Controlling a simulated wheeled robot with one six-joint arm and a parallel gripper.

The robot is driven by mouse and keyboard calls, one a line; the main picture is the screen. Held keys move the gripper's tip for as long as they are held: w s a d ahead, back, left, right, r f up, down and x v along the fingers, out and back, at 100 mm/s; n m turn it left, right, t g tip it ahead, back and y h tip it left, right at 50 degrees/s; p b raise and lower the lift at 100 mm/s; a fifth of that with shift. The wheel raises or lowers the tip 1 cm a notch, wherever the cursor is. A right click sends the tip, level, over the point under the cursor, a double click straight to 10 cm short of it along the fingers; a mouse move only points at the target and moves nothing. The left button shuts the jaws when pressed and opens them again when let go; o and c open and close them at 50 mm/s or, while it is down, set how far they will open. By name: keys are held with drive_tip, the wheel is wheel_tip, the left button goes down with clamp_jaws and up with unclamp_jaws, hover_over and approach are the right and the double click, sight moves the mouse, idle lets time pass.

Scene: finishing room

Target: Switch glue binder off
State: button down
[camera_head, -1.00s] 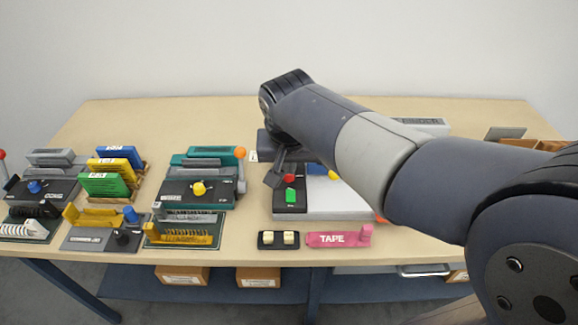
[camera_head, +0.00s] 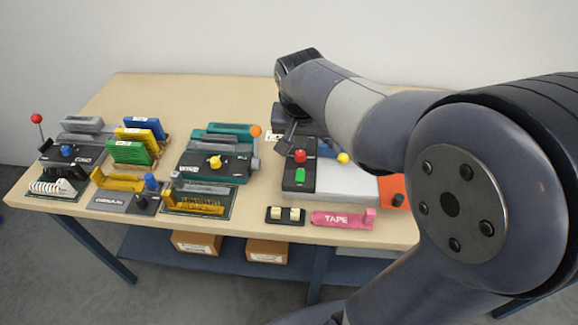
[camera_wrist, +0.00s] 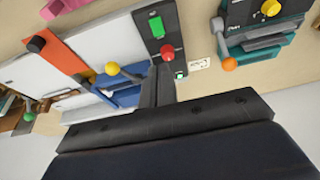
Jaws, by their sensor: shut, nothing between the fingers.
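A machine with a pale grey bed (camera_head: 345,183) has a dark control panel with a red button (camera_head: 300,156) and a green button (camera_head: 299,175). I cannot read a name on it. The wrist view shows the same red button (camera_wrist: 167,53), the green button (camera_wrist: 157,27) and a small lit green lamp (camera_wrist: 180,76) by the panel's end. My gripper (camera_head: 288,140) is shut and empty, just up and left of the red button in the head view. In the wrist view its fingers (camera_wrist: 158,84) point toward the panel and look apart from the button.
A teal machine (camera_head: 212,162) with an orange-tipped lever stands to the left. A grey machine (camera_head: 85,150) with a red-ball lever stands farther left. A blue part with a yellow knob (camera_head: 343,158), an orange block (camera_head: 393,193) and pink tape (camera_head: 343,219) are close right of the panel.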

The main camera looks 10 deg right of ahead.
drive_tip(key=shift+f, duration=0.15)
approach(301, 173)
drive_tip(key=x, duration=0.5)
drive_tip(key=shift+w+p, duration=0.3)
drive_tip(key=shift+p, duration=0.1)
drive_tip(key=shift+w+f, duration=0.1)
drive_tip(key=shift+f, duration=0.6)
drive_tip(key=shift+w+d+f+b, duration=0.1)
drive_tip(key=shift+f+b, duration=0.35)
drive_tip(key=shift+b, duration=0.15)
drive_tip(key=shift+r+p, duration=0.25)
drive_tip(key=shift+p, duration=0.05)
drive_tip(key=shift+f, duration=0.1)
